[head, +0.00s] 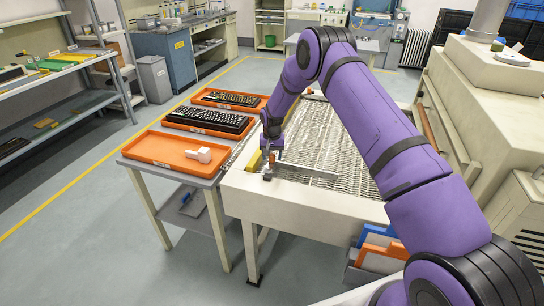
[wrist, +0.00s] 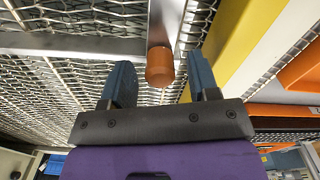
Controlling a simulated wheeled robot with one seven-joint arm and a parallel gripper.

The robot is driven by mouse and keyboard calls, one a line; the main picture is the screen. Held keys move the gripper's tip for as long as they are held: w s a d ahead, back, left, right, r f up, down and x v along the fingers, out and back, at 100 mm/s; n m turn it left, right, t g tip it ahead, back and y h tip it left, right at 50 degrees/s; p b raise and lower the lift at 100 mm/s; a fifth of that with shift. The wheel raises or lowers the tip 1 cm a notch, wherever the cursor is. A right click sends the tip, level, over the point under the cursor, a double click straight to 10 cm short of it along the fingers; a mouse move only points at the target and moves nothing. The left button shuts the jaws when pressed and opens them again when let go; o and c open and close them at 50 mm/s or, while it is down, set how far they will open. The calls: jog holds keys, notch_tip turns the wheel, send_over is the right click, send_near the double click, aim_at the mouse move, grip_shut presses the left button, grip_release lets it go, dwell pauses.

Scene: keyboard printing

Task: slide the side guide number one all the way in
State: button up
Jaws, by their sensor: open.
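The side guide shows in the head view as a grey bar (head: 312,172) lying across the near end of the mesh conveyor. In the wrist view a grey bar (wrist: 70,44) crosses the mesh. A metal rod there ends in an orange knob (wrist: 160,68). Which guide is number one cannot be read. My gripper (wrist: 162,78) is open, with one blue finger on each side of the knob and visible gaps between. In the head view my gripper (head: 269,166) is at the conveyor's left front corner, small and partly hidden by my wrist.
A yellow part (head: 254,161) stands close beside my gripper on the left. A side table holds an orange tray (head: 160,148) with a white object (head: 203,154), and two trays with keyboards (head: 208,120). A large beige machine (head: 490,100) stands right of the conveyor.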

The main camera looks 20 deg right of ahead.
notch_tip(320, 180, up, 10)
jog(key=shift+r, duration=0.2)
dwell(0.4)
jog(key=s+d+r+n+t, duration=0.1)
jog(key=s+r, duration=0.6)
jog(key=r, duration=0.4)
jog(key=s+d+r+t, duration=0.1)
jog(key=s+r, duration=0.6)
jog(key=r, duration=0.3)
jog(key=s+r+n+t, duration=0.1)
jog(key=s+r, duration=0.5)
jog(key=r, duration=0.5)
jog(key=s+d+r, duration=0.1)
jog(key=s+r, duration=0.2)
jog(key=s, duration=0.5)
jog(key=s+r, duration=0.4)
jog(key=s, duration=0.4)
jog(key=s+f+n+t, duration=0.1)
jog(key=s+f+t, duration=0.1)
jog(key=s, duration=1.4)
jog(key=shift+s+d+f+n, duration=0.3)
jog(key=shift+s+d+n, duration=0.05)
jog(key=shift+d+n, duration=0.1)
